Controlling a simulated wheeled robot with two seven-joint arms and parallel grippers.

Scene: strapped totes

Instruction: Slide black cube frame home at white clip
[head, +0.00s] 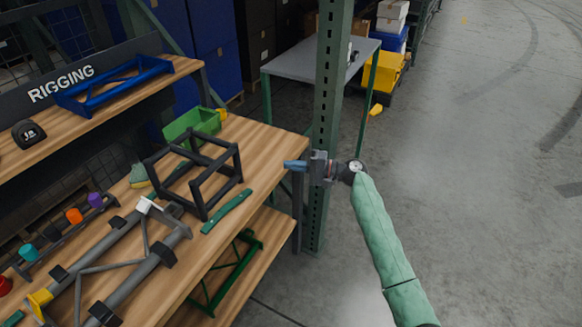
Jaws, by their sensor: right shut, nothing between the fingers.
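The black cube frame (199,201) is an open cage of dark bars. It stands on the wooden bench top, near the far end of a grey tube frame. The white clip (146,205) sits at the upper end of that tube frame, just left of the cube frame; I cannot tell whether the two touch. My right gripper (290,166) is shut and empty, its blue fingertips pointing left, right of the cube frame and apart from it, by the bench's right edge. My left gripper is not in view.
The grey tube frame (128,280) has black clamps and a yellow end. A green strip (226,212) lies in front of the cube frame. A green bin (190,124) stands behind it. A green perforated post (327,110) rises right beside my right gripper. Open floor lies right.

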